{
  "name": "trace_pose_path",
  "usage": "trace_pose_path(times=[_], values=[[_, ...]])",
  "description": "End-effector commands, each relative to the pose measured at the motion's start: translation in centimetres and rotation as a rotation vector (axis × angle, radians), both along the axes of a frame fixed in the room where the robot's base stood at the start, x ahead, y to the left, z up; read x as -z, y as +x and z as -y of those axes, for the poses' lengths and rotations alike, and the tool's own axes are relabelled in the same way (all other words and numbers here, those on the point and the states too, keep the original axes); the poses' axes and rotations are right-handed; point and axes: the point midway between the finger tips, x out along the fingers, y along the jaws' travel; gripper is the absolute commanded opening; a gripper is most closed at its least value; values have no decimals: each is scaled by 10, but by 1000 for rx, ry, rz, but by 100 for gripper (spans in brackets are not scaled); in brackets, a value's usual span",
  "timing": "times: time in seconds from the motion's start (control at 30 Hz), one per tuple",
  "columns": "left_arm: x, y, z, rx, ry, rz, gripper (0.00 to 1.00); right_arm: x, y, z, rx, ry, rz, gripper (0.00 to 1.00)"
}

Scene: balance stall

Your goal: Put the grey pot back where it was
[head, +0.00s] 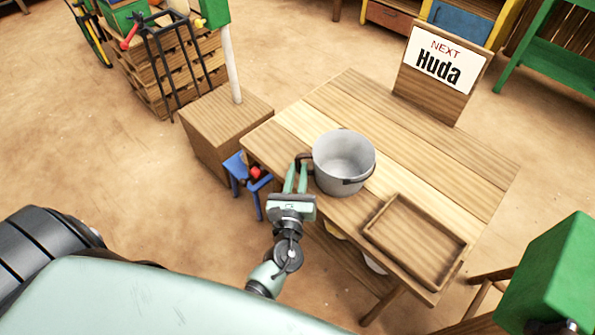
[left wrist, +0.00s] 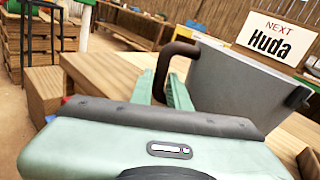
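The grey pot (head: 345,160) is upright at the near left part of the wooden table (head: 440,175), with dark handles on its sides. I cannot tell whether its base touches the table. My left gripper (head: 296,172) is at the pot's left handle, its two fingers on either side of it. The left wrist view shows the dark handle (left wrist: 175,50) running down between the fingers (left wrist: 163,92), which look closed on it, with the pot's grey wall (left wrist: 235,85) just beyond. My right gripper is not in view.
An empty wooden tray (head: 415,240) lies right of the pot. A "NEXT Huda" sign (head: 440,65) stands at the back. A blue stool (head: 247,180) with something red and a wooden box (head: 225,125) with a post are at left. A green box (head: 550,275) is at lower right.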

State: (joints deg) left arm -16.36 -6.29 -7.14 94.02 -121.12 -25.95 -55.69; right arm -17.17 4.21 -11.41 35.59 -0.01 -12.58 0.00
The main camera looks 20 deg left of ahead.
Motion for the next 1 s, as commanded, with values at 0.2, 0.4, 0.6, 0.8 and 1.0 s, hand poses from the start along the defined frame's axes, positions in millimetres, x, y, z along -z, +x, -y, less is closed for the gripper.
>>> trace_pose_path(times=[0.2, 0.4, 0.6, 0.8, 1.0], values=[[0, 0, 0, 0, 1, 0, 36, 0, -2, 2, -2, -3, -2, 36], [-4, 0, 0, 0, 0, 1, 36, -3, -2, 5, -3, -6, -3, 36], [-2, -24, 7, 0, 1, -1, 36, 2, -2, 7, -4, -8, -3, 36], [-2, -67, 20, 1, 1, -2, 36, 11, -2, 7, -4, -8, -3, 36], [-3, -100, 30, 1, 2, -1, 36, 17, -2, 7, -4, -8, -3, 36]])
